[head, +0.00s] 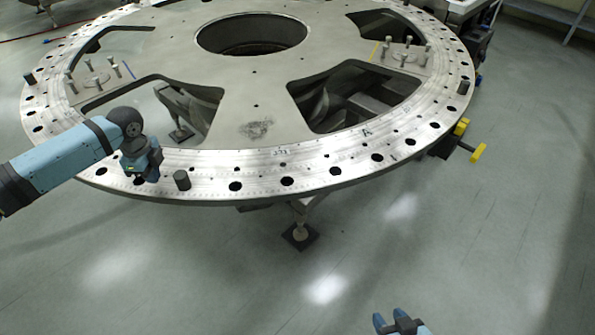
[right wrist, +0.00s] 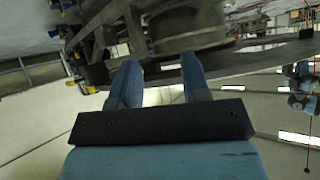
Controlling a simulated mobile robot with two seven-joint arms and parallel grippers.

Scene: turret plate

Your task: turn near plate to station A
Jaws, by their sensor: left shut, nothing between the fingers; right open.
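The near plate (head: 255,128) is a large round grey metal turret plate with a holed rim, cut-out windows and a central opening. A letter A (head: 366,133) is marked on its front right rim. A dark upright peg (head: 182,180) stands on the front left rim. My left gripper (head: 150,172) is shut and empty at the front left rim, just left of this peg; whether it touches the plate or peg I cannot tell. My right gripper (head: 398,322) is open and empty, low over the floor in front of the plate; its fingers also show in the right wrist view (right wrist: 157,72).
A yellow-handled dark fixture (head: 463,143) sits at the plate's right edge. Other pegs stand on the rim (head: 463,87) and in clusters on the plate (head: 403,52). A support foot (head: 300,236) stands below the front edge. The floor in front (head: 230,270) is clear.

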